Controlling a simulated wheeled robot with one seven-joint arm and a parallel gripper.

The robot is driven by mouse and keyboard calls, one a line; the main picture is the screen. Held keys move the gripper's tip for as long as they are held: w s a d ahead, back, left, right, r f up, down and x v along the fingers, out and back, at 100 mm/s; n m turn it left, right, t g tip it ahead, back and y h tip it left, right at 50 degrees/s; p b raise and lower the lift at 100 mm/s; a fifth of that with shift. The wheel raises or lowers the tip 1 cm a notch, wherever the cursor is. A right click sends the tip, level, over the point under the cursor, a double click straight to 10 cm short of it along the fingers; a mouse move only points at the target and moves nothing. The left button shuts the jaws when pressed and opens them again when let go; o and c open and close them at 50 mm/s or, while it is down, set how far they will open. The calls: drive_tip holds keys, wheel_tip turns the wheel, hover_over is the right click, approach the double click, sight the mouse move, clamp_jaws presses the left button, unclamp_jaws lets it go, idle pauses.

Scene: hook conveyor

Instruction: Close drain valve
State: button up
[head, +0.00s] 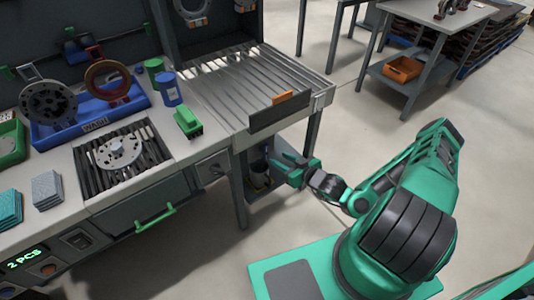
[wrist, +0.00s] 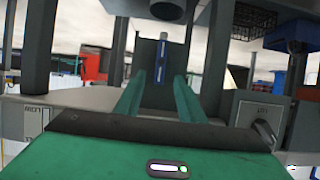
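My gripper (head: 287,162) reaches left toward the legs under the right end of the bench in the head view. In the wrist view its two green fingers (wrist: 159,88) stand apart with nothing held between them. A small fitting on the bench front (head: 216,168) in the head view may be the same. I cannot tell the valve's position.
The slatted bench section (head: 238,85) ends with a dark board (head: 279,115) on its edge, above my gripper. Bench legs (head: 237,190) stand close to the left. A dark bucket-like container (head: 259,177) is under the bench.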

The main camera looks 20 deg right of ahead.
sight(267, 151)
drive_tip(key=x, duration=0.9)
drive_tip(key=shift+w+r, duration=0.1)
drive_tip(key=shift+w, duration=0.15)
drive_tip(key=shift+a, duration=0.15)
clamp_jaws()
